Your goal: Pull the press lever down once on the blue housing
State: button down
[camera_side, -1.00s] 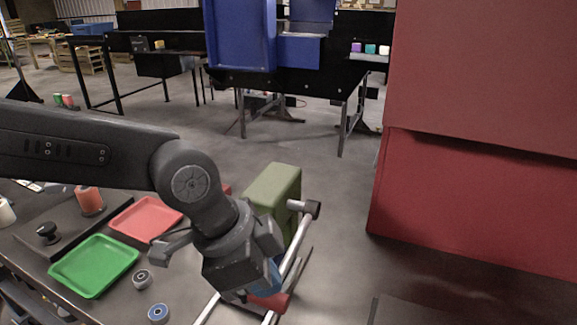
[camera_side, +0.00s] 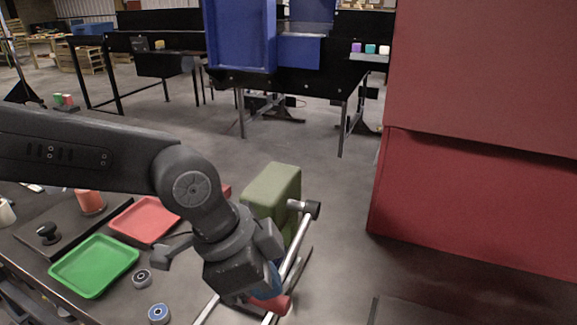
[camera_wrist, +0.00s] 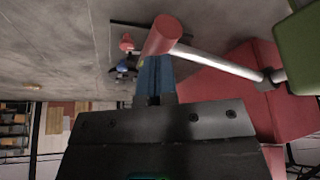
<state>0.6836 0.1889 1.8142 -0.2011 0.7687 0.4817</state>
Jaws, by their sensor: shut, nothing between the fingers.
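The press lever is a silver rod (camera_side: 294,250) with a red cylindrical handle (camera_side: 271,303). It hangs from a pivot beside an olive-green housing (camera_side: 272,190), not a blue one, and slopes down to the handle. In the wrist view, the handle (camera_wrist: 162,35) lies just beyond my fingertips, with the green housing (camera_wrist: 303,48) at upper right. My gripper (camera_wrist: 155,75) has blue fingers, closed together and empty, beside or against the handle; contact cannot be told. In the side view, my gripper (camera_side: 270,280) is just above the handle, its fingers mostly hidden by its body.
A green tray (camera_side: 95,265), a red tray (camera_side: 147,218) and round parts (camera_side: 158,313) lie on the table at left. A large red panel (camera_side: 470,190) stands at right. Blue cabinets (camera_side: 238,35) sit on a black bench behind, with no lever visible on them.

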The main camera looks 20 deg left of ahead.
jog(key=shift+a+f, duration=0.1)
jog(key=shift+f, duration=0.15)
jog(key=shift+s+r, duration=0.1)
jog(key=shift+r, duration=2.25)
jog(key=w+r, duration=0.3)
jog(key=r, duration=0.5)
jog(key=w+r, duration=0.3)
jog(key=r, duration=0.5)
jog(key=shift+r, duration=0.35)
